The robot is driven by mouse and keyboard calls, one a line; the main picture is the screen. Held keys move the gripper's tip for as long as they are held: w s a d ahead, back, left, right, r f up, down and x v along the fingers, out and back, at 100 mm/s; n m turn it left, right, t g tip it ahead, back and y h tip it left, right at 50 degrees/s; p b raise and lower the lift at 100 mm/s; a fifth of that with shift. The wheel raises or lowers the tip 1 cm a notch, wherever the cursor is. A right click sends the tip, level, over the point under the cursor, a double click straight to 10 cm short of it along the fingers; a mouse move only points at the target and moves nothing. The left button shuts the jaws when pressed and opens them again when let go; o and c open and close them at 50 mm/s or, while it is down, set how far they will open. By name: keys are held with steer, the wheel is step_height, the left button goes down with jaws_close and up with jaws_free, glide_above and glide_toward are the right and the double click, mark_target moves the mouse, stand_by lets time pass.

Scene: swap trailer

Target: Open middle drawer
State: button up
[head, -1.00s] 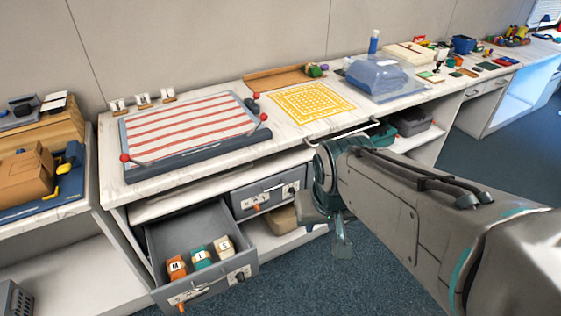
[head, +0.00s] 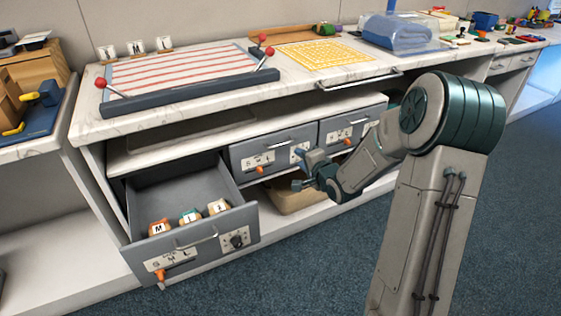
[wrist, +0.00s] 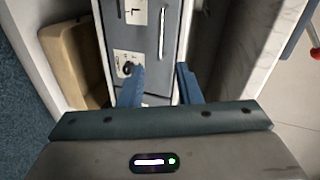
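The middle drawer (head: 252,158) is a grey drawer front under the counter, closed, with a horizontal bar handle (head: 264,146). It carries white label plates, a dark knob and an orange tab. In the wrist view the drawer front (wrist: 147,14) stands on end, with its handle (wrist: 193,36) running up and down at the right. My gripper (head: 301,170) is in front of the right part of this drawer. In the wrist view my gripper (wrist: 160,82) has two blue fingers apart with nothing between them. The handle lies beyond the fingertips, not between them.
The left drawer (head: 190,245) is pulled out, holding lettered blocks (head: 189,216). A right drawer (head: 350,127) is closed. A tan bin (head: 297,197) sits on the shelf below. The counter edge (head: 200,108) overhangs the drawers, and a bar (head: 358,82) juts from it. Blue carpet is clear in front.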

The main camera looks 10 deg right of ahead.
steer(key=w+a+f+b, duration=0.2)
steer(key=w, duration=0.4)
steer(key=w+a+f+m+b, duration=0.1)
steer(key=w+a+f+b, duration=0.1)
steer(key=w, duration=0.5)
steer(key=shift+w+f+t+y, duration=0.25)
steer(key=shift+t+y, duration=0.15)
steer(key=shift+a, duration=0.1)
jaws_close()
